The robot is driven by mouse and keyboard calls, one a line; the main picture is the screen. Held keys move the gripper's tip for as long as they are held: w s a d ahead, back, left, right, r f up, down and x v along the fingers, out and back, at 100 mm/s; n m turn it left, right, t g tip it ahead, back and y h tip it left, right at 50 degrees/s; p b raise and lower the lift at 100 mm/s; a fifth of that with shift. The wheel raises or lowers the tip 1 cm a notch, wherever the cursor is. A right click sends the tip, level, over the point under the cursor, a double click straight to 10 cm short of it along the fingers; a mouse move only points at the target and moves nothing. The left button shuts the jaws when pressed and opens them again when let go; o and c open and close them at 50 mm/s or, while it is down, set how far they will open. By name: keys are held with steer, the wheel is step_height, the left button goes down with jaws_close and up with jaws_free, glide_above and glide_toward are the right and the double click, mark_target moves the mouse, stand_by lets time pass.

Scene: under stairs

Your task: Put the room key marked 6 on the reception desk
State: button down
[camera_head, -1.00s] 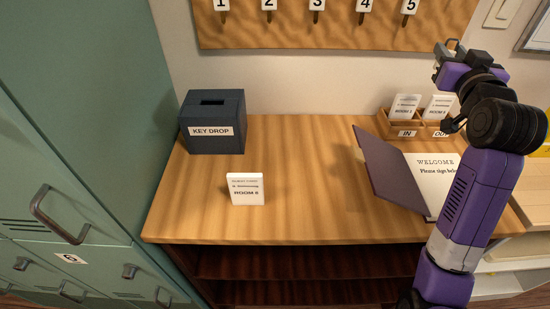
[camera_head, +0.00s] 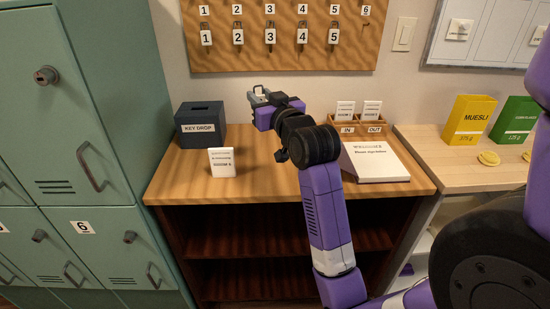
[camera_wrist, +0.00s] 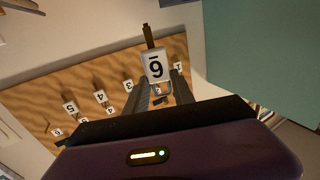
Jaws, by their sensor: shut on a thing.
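My gripper (camera_head: 258,95) hangs above the back of the reception desk (camera_head: 255,180), between the key drop box and the IN/OUT trays. In the wrist view my gripper (camera_wrist: 160,88) is shut on the room key marked 6 (camera_wrist: 156,67), by its white tag; the brass key shaft sticks out beyond it. The desk is a wooden top over dark open shelves.
On the desk stand a dark key drop box (camera_head: 200,125), a white ROOM 6 card (camera_head: 222,162), IN/OUT trays (camera_head: 360,122) and a guest book (camera_head: 375,162). A key board (camera_head: 290,55) hangs behind; its hook 6 is bare. The desk's front left is clear.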

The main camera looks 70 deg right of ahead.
step_height(320, 180, down, 17)
steer(key=shift+d+f+b, duration=0.1)
steer(key=shift+b, duration=0.45)
steer(key=shift+f, duration=0.15)
steer(key=c, duration=1.1)
jaws_free()
steer(key=shift+o, duration=0.2)
steer(key=shift+r, duration=0.2)
steer(key=b+v, duration=0.1)
steer(key=v, duration=1.1)
steer(key=shift+b, duration=0.35)
